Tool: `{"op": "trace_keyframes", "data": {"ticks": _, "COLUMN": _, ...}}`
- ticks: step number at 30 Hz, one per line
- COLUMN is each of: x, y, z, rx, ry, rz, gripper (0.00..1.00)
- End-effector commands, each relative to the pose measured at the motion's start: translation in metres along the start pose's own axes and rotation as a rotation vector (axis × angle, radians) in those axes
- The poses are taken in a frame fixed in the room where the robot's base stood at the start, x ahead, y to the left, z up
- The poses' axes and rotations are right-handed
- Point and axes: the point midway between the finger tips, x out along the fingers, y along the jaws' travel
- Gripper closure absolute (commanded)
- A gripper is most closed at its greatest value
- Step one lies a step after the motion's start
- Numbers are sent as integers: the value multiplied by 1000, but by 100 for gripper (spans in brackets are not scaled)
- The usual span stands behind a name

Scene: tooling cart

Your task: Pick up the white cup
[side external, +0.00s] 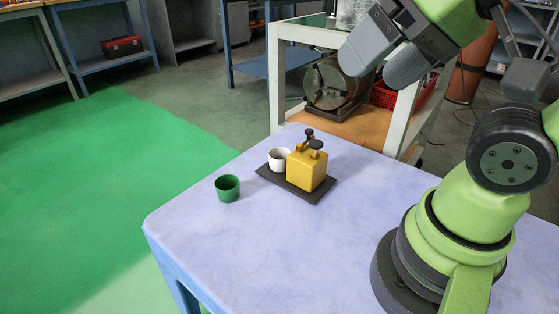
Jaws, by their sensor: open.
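The white cup (277,161) stands upright on the left part of a dark tray (302,192). A yellow block-shaped object with black knobs (307,170) stands on the same tray just right of the cup and hides part of its right side. My gripper (380,60) is open and empty, high up at the top of the view, well above and to the right of the cup. It touches nothing on the table.
A green cup (228,188) stands on the pale blue table (330,250), left of the tray. The table's front and middle are clear. Behind it stands a white-framed cart (275,85) with a round metal machine part (330,85) and a red basket (425,92).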

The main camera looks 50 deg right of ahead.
Motion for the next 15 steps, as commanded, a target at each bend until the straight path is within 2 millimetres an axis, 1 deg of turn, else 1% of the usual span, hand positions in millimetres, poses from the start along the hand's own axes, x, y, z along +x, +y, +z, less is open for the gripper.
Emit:
{"op": "trace_keyframes", "data": {"ticks": 7, "x": 0, "y": 0, "z": 0, "rx": 0, "ry": 0, "rz": 0, "gripper": 14}}
{"op": "trace_keyframes", "data": {"ticks": 9, "x": 1, "y": 0, "z": -3, "rx": 1, "ry": -5, "rz": 5, "gripper": 14}}
{"op": "trace_keyframes", "data": {"ticks": 11, "x": 3, "y": -1, "z": -9, "rx": 2, "ry": -17, "rz": 17, "gripper": 14}}
{"op": "trace_keyframes", "data": {"ticks": 14, "x": 11, "y": -3, "z": -27, "rx": 5, "ry": -54, "rz": 51, "gripper": 14}}
{"op": "trace_keyframes", "data": {"ticks": 15, "x": 17, "y": -3, "z": -36, "rx": 7, "ry": -73, "rz": 70, "gripper": 14}}
